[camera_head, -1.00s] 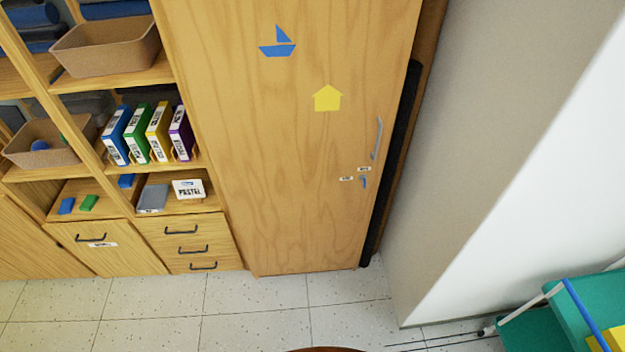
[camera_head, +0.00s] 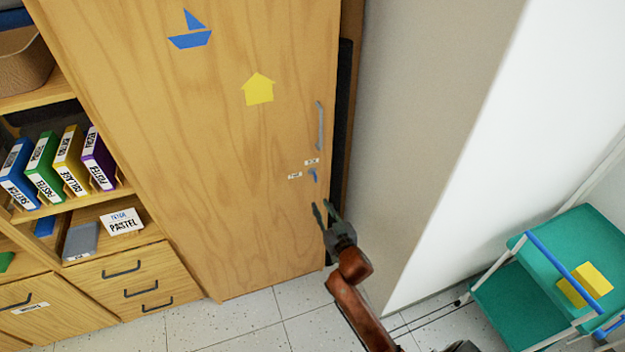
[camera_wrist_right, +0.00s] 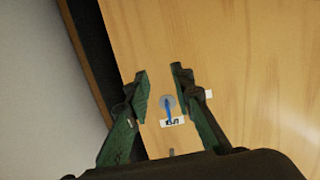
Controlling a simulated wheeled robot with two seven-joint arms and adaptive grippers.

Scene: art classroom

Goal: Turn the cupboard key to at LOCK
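The tall wooden cupboard door (camera_head: 215,130) carries a small blue key (camera_head: 313,174) near its right edge, below the grey handle (camera_head: 320,125). One small white label (camera_head: 311,161) is above the key and another (camera_head: 294,175) is left of it; their print is too small to read surely. My right gripper (camera_head: 325,209) is open and empty, just below the key and apart from it. In the right wrist view the key (camera_wrist_right: 168,108) on its round grey plate shows between and beyond the open fingers (camera_wrist_right: 160,78). My left gripper is out of view.
A grey wall column (camera_head: 430,120) stands close to the right of the cupboard. Shelves with binders (camera_head: 60,160) and drawers (camera_head: 130,280) are at left. A green trolley (camera_head: 575,245) with a yellow block stands at right. Floor is clear before the cupboard.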

